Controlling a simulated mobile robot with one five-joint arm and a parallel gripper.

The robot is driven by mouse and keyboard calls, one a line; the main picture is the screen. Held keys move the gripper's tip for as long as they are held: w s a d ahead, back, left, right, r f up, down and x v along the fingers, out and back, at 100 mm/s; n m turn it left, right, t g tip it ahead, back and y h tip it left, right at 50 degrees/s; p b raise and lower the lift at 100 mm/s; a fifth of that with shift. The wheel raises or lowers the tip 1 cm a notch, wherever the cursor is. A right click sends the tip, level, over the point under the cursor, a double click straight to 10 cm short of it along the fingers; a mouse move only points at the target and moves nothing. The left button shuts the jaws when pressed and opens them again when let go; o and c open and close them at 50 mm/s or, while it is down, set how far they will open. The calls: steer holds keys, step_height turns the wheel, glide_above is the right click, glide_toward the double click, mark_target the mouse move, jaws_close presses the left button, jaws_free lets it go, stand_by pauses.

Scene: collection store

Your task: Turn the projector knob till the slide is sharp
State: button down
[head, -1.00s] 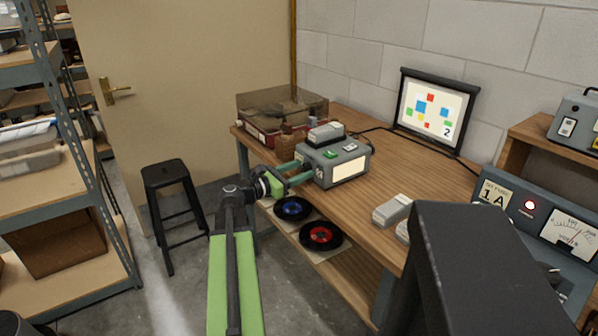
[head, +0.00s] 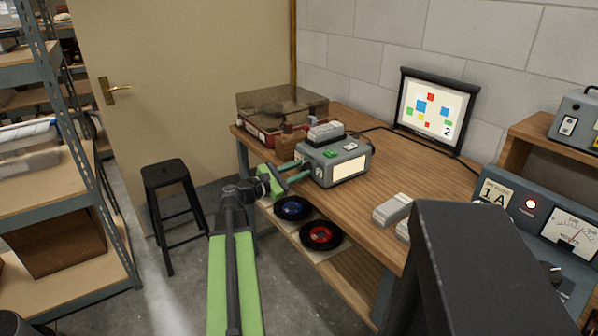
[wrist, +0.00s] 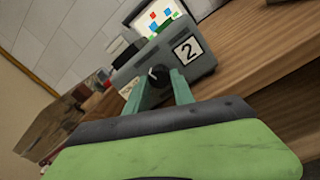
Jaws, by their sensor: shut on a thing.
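The grey projector (head: 318,172) stands on the wooden desk's left part. Its small dark knob (wrist: 157,72) shows in the wrist view on the side facing me, beside a "2" label. My gripper (head: 303,169) reaches it from the left; its two teal fingers are shut on the knob, one on each side. In the head view the fingers and the projector hide the knob. The screen (head: 435,105) at the back shows the slide: red, blue, green and yellow squares and a "2". The shapes look clear at this size; fine edge sharpness cannot be told.
A turntable with a smoky lid (head: 282,103) stands behind the projector. Grey slide boxes (head: 392,209) lie front right. Two records (head: 321,235) lie on the lower shelf. A meter console (head: 540,225) is at right, a black stool (head: 165,172) at left.

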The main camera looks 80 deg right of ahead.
steer(key=c, duration=1.1)
jaws_free()
steer(key=v, duration=1.7)
steer(key=shift+w+a, duration=0.15)
steer(key=shift+w, duration=0.05)
